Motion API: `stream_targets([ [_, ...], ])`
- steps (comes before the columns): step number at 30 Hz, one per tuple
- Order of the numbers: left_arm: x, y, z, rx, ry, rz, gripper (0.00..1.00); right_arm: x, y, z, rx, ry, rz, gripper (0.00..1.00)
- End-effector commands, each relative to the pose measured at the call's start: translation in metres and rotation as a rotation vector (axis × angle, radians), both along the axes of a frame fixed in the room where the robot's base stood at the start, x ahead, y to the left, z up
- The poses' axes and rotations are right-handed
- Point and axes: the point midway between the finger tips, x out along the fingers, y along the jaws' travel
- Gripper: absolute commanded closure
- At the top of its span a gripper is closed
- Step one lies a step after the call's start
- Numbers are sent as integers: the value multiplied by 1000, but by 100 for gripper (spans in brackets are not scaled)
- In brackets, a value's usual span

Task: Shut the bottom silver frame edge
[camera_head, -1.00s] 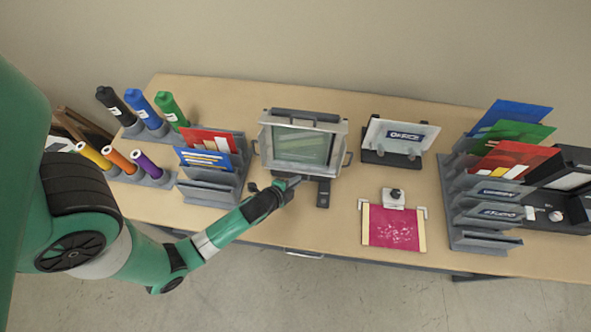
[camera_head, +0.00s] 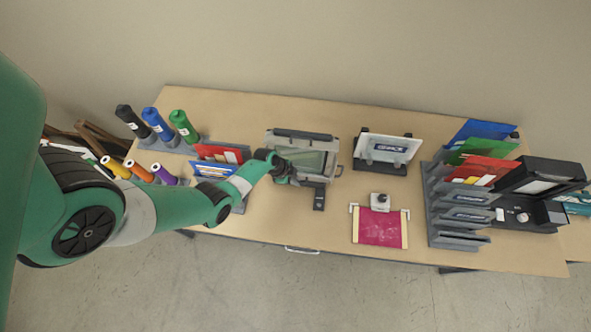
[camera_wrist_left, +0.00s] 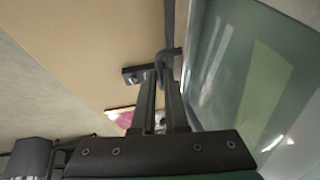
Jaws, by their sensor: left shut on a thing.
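The silver frame (camera_head: 333,158) with its greenish clear window (camera_head: 312,162) stands at the back middle of the table. My left gripper (camera_head: 285,174) is at the frame's lower left and covers part of its bottom edge. In the left wrist view, the gripper (camera_wrist_left: 162,78) is shut on a dark bent handle (camera_wrist_left: 170,54) beside the window (camera_wrist_left: 225,75). The exact contact between fingertips and handle is hard to see. My right gripper is not in view.
A dark block (camera_head: 319,199) sits in front of the frame. A pink sheet (camera_head: 380,228) lies to the right. A labelled stand (camera_head: 387,150) is behind it. A grey folder rack (camera_head: 458,238) is further right. Coloured rolls (camera_head: 160,126) and a folder rack stand left.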

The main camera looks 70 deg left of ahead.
Motion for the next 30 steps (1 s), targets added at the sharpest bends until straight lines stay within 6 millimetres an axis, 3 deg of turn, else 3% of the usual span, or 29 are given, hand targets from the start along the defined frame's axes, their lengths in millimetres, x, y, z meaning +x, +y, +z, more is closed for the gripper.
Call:
stream_targets([
  [16, 1, 3, 0, -19, 10, 1, 100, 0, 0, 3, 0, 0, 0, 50],
  [17, 1, 3, 0, -19, 10, 1, 87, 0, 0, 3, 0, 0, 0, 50],
  [19, 1, 3, 0, -19, 10, 1, 76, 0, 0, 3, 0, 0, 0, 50],
  [26, 1, 2, 1, -21, 10, 1, 76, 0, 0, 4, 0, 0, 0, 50],
  [30, 1, 1, 11, -21, 11, -3, 76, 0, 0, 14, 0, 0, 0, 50],
])
